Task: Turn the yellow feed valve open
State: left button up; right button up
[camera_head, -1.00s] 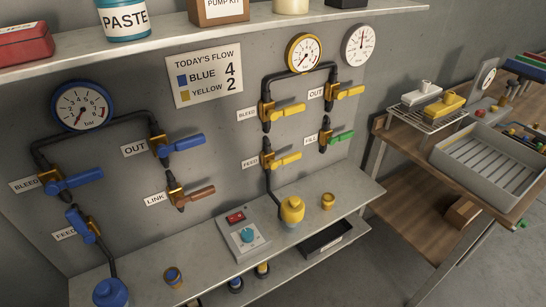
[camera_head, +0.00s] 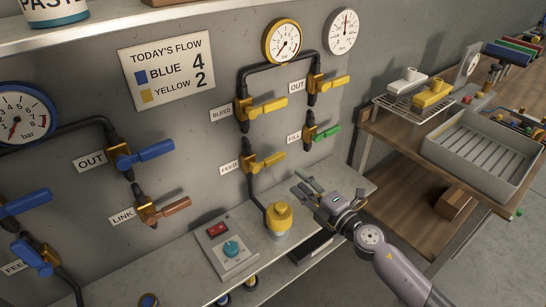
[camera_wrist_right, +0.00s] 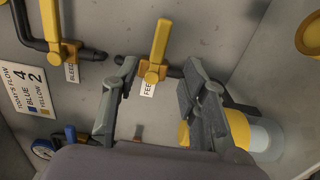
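The yellow feed valve (camera_head: 268,162) is on the wall beside its FEED label, above the yellow-capped bottle (camera_head: 279,218). Its yellow lever points right and slightly up in the head view. In the right wrist view, the lever (camera_wrist_right: 160,44) stands upright in the picture, just beyond the gap between my fingers. My right gripper (camera_head: 304,184) is to the right of the feed valve and a little below it. In the right wrist view its two fingers (camera_wrist_right: 156,78) are spread apart, with nothing between them. It looks apart from the lever. My left gripper is not in view.
The yellow bleed valve (camera_head: 262,108), out valve (camera_head: 328,85) and green-levered fill valve (camera_head: 320,133) are close above. A control box (camera_head: 226,246) with a blue knob stands on the shelf below. A wooden bench with a grey tray (camera_head: 480,155) is at the right.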

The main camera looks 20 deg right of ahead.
aim_at(276, 161)
jog(key=x, duration=1.2)
jog(key=shift+w+a+f+b, duration=0.1)
jog(key=shift+w+a+b, duration=0.05)
jog(key=shift+w+b, duration=0.2)
jog(key=shift+c, duration=0.4)
grip_shut()
